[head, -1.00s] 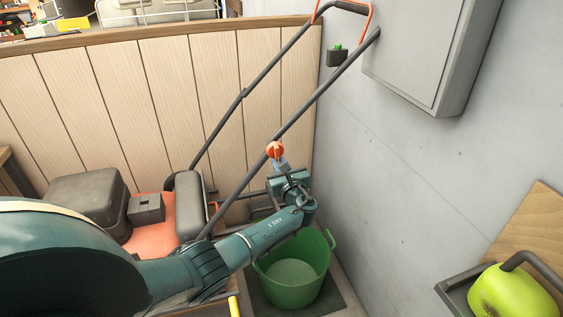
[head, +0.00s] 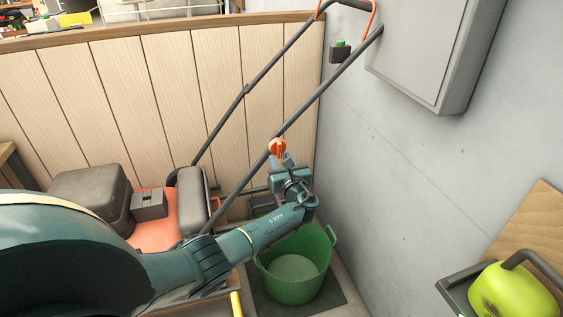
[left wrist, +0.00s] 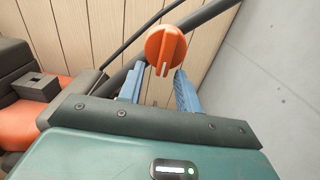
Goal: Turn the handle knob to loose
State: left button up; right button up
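The orange handle knob (head: 277,147) sits on the dark tube of the mower handle (head: 320,91). In the left wrist view the knob (left wrist: 165,48) is round with a raised grip bar that stands about upright. My left gripper (head: 278,160) is right at the knob in the head view. In the left wrist view its two blue fingers (left wrist: 158,82) are apart, one on each side below the knob. The gap between them looks empty, and I cannot tell whether a fingertip touches the knob. My right gripper is in neither view.
The mower body (head: 158,229) stands at the left, against the wood-panelled partition (head: 120,90). A green tub (head: 296,268) stands below my left forearm. A grey wall with a cabinet (head: 420,50) is at the right. A yellow-green can (head: 510,293) is at the lower right.

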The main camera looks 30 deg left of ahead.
pick_arm(q)
jog(key=shift+d, duration=0.1)
jog(key=v, duration=1.3)
jog(key=shift+b, duration=0.3)
jog(key=shift+s, duration=0.1)
